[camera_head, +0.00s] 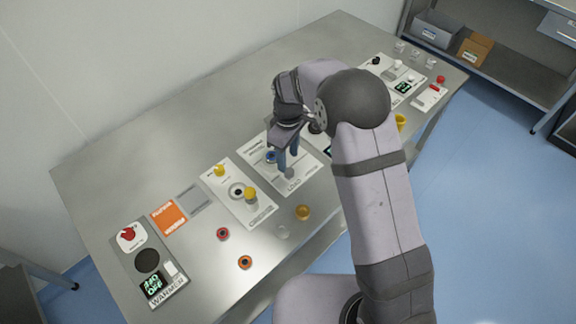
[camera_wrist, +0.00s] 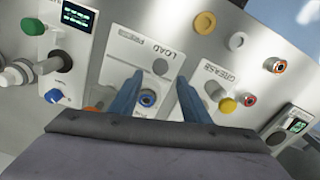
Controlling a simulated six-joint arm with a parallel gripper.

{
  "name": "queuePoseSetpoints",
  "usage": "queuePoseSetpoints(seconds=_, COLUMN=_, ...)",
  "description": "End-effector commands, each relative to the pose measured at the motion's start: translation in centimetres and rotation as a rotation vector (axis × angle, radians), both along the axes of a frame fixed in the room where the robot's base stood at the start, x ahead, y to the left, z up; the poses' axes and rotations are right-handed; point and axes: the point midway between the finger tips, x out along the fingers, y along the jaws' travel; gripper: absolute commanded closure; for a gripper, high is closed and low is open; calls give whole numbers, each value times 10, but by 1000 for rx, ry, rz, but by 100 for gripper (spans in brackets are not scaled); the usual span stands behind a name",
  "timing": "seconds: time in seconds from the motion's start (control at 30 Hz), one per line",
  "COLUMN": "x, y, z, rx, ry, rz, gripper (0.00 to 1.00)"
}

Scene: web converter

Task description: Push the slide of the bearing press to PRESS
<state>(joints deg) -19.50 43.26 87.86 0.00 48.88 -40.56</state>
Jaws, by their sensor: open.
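The bearing press is a white panel (camera_head: 301,181) in the middle of the bench; it also shows in the wrist view (camera_wrist: 120,72). Its slide appears as a small grey knob (camera_wrist: 160,67), nearer the word LOAD than the fainter second word, which I cannot read surely. The knob shows below the fingers in the head view (camera_head: 289,173). A blue-ringed bearing (camera_wrist: 148,97) sits on the same panel. My gripper (camera_head: 288,161) is open above the panel, fingers pointing down. In the wrist view its blue fingers (camera_wrist: 159,76) flank the knob in the picture; contact cannot be told.
The GREASE panel (camera_head: 228,179) with yellow knobs lies to the left in the head view. Farther left is a grey panel (camera_head: 174,285) with a red button. Loose rings, one red (camera_head: 223,234) and one orange (camera_head: 245,262), lie near the front edge. Bare bench lies behind the panels.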

Motion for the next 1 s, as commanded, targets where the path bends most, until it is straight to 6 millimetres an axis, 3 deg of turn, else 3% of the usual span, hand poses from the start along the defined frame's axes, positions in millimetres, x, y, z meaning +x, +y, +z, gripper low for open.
queuePoseSetpoints(seconds=0.4, x=-1, y=0, z=-48, rx=0, ry=1, rz=-1, gripper=57)
queuePoseSetpoints(seconds=0.83, x=0, y=0, z=-57, rx=1, ry=0, rz=-2, gripper=57)
queuePoseSetpoints(seconds=0.87, x=0, y=0, z=-57, rx=1, ry=0, rz=-2, gripper=60)
queuePoseSetpoints(seconds=1.0, x=0, y=0, z=-57, rx=0, ry=0, rz=-2, gripper=93)
